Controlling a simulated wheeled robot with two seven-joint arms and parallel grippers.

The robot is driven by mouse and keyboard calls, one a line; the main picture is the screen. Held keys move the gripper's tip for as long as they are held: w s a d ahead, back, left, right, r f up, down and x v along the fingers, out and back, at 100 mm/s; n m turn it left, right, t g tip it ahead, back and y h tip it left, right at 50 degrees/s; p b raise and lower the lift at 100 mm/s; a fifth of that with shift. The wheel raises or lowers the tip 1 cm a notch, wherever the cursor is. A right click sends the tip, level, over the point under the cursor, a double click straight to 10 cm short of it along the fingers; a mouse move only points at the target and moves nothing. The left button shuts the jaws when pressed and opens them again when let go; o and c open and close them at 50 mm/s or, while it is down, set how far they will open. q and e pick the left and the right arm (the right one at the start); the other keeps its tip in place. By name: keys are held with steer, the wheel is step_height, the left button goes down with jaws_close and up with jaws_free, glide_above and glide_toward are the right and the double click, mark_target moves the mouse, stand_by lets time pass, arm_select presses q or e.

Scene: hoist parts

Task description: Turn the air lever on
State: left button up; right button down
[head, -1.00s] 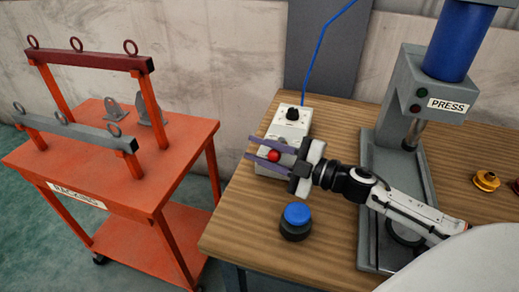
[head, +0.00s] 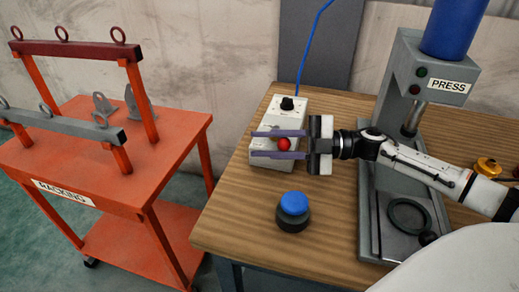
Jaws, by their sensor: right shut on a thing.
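A pale control box (head: 288,120) with a black dial (head: 287,103) sits on the wooden bench, and a blue hose runs up behind it. A red ball knob (head: 284,144), apparently the end of the air lever, shows at the front part of the box. The lever's shaft is hidden. My right gripper (head: 257,143) comes in from the right over the front of the box. Its two purple fingers lie on either side of the red knob, and it is shut on the knob. My left gripper is not in view.
A black button with a blue cap (head: 294,203) stands on the bench (head: 325,240) in front of the box. The grey press (head: 380,190) stands to the right, behind my right arm. An orange racking cart (head: 120,185) stands to the left, across a gap.

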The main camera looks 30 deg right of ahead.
steer(key=shift+s+d+f+n+g+y+b, duration=0.3)
steer(key=shift+n+g+y+b, duration=0.25)
steer(key=shift+g+b, duration=0.25)
steer(key=shift+s+d+r+n+g+y+b, duration=0.25)
steer(key=shift+n+g+b, duration=0.3)
steer(key=shift+g+b, duration=0.15)
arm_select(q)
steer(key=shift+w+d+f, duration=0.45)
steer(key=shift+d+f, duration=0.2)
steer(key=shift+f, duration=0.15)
arm_select(e)
steer(key=c, duration=1.5)
jaws_free()
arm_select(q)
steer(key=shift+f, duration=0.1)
arm_select(e)
steer(key=shift+o, duration=0.2)
